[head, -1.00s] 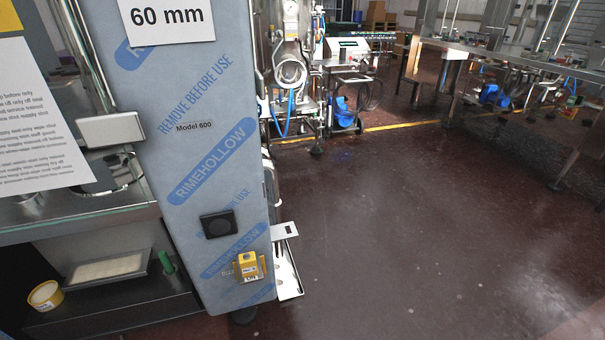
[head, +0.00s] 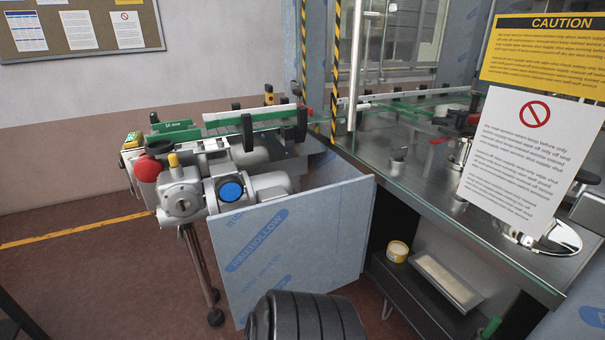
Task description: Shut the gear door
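The gear door (head: 310,245) is a flat panel in pale blue film with RIMEHOLLOW print. It stands open in the head view, swung out from the machine's lower front, left of the dark compartment. Its upright edge near the opening shows at its right. Its lower part is partly hidden by a black ribbed rounded shape at the bottom edge, which looks like part of my arm. No gripper fingers show in this view.
The open compartment holds a yellow-white tub (head: 397,251) and a shallow tray (head: 446,283). A gearmotor (head: 185,195) and conveyor (head: 240,120) stand behind and left of the door. A steel deck with glass panels is above right. Brown floor is clear at left.

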